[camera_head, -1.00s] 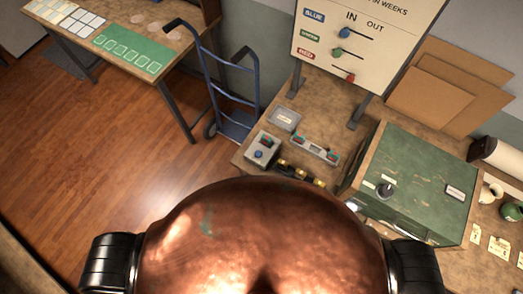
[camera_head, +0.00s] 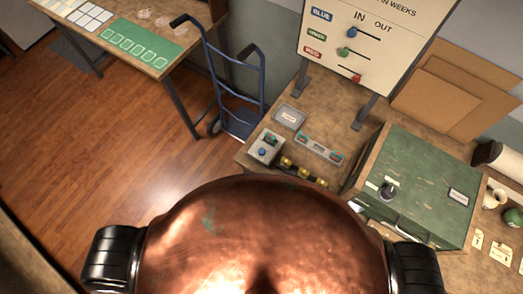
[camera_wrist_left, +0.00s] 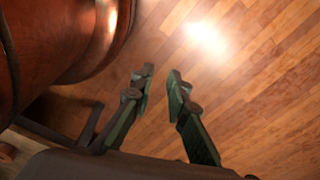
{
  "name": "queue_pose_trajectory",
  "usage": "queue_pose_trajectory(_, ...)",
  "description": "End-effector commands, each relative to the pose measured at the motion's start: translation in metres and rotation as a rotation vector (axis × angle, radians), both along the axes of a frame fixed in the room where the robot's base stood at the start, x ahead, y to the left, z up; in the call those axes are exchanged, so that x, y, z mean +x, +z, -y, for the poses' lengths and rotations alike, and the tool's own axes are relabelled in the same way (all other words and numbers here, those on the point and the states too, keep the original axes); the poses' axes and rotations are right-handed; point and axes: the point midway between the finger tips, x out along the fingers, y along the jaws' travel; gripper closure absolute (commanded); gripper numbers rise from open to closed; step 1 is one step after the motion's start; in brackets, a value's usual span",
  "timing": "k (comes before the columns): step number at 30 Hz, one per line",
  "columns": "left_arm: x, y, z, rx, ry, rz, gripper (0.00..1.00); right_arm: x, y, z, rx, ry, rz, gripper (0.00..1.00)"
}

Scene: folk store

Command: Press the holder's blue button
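A small grey holder box (camera_head: 265,146) with a round blue button (camera_head: 262,152) on its top stands near the front left edge of the wooden workbench (camera_head: 345,112) in the head view. A dark and red part sits at its upper end. My left gripper (camera_wrist_left: 161,75) shows only in the left wrist view. Its two green fingers are apart with nothing between them, over the wooden floor. It is away from the holder, which that view does not show.
A grey device with red and green parts (camera_head: 319,148), a dark strip with brass-coloured pieces (camera_head: 300,171) and a grey tray (camera_head: 290,116) lie close to the holder. A green cabinet (camera_head: 425,190) stands right. A blue hand truck (camera_head: 240,95) stands left of the bench. The floor (camera_head: 130,150) is clear.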

Motion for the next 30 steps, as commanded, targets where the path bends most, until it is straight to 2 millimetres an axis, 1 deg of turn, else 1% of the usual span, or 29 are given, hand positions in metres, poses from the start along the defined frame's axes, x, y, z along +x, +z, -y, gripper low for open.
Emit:
queue_pose_trajectory(1, 0.0002, 0.0, -0.0001, 0.0, 0.0, 0.0, 0.9, 0.0001, 0.0, 0.0002, 0.0, 0.0, 0.0, 0.69)
queue_pose_trajectory(5, 0.0004, 0.0, 0.0001, 0.0, 0.0, 0.001, 0.99, 0.0, 0.0, 0.0002, 0.0, 0.0, 0.0, 0.69)
queue_pose_trajectory(6, 0.0004, 0.0, 0.0, 0.0, 0.0, 0.001, 1.0, 0.0, 0.0, 0.0003, 0.0, 0.0, 0.0, 0.69)
queue_pose_trajectory(30, 0.0008, 0.0001, 0.0, 0.0, 0.0, 0.001, 1.0, -0.0007, -0.0001, 0.0005, 0.0, 0.0, -0.002, 0.69)
